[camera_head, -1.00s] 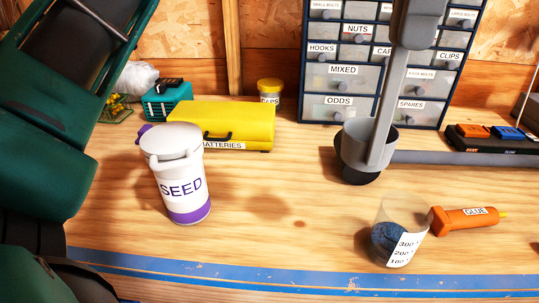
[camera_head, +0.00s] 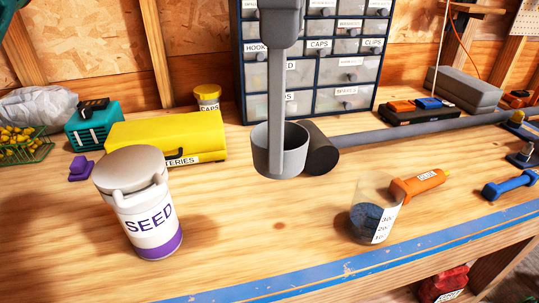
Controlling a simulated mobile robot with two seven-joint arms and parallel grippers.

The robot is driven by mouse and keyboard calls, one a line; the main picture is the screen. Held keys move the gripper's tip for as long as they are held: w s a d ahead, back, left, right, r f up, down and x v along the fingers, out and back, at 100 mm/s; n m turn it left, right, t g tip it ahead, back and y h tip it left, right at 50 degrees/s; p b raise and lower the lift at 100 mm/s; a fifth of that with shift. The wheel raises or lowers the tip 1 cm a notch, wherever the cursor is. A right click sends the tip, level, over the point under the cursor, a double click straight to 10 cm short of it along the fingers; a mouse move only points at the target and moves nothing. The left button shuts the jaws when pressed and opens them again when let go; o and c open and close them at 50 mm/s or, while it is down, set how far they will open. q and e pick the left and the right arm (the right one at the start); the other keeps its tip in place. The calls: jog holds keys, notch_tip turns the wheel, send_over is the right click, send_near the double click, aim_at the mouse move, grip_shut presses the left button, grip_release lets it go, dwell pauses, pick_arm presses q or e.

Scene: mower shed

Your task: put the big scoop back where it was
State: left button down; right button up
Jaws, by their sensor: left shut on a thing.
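The big scoop (camera_head: 268,154) is a grey cup with a long flat handle standing straight up. It is upright in the middle of the view, in front of the drawer cabinet. My left gripper (camera_head: 280,22), a grey block at the top edge, is shut on the upper end of the handle. I cannot tell whether the cup touches the bench. A dark round end (camera_head: 321,155) of a long grey tube is just right of the cup and partly behind it. My right gripper is not in view.
A SEED tin (camera_head: 148,215) stands front left, and a clear beaker of blue grains (camera_head: 367,221) front right beside an orange glue tube (camera_head: 418,185). The yellow batteries box (camera_head: 165,137) and labelled drawers (camera_head: 345,73) stand behind. Bench between tin and beaker is clear.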

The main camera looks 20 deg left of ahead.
aim_at(279, 173)
pick_arm(q)
notch_tip(279, 173, down, 14)
jog(key=b, duration=0.3)
jog(key=shift+w+f+b, duration=0.1)
jog(key=shift+f+b, duration=0.15)
jog(key=shift+b, duration=0.05)
jog(key=shift+f+b, duration=0.3)
jog(key=shift+f, duration=2)
jog(key=shift+f, duration=0.25)
jog(key=c, duration=0.9)
grip_release()
jog(key=shift+r, duration=0.1)
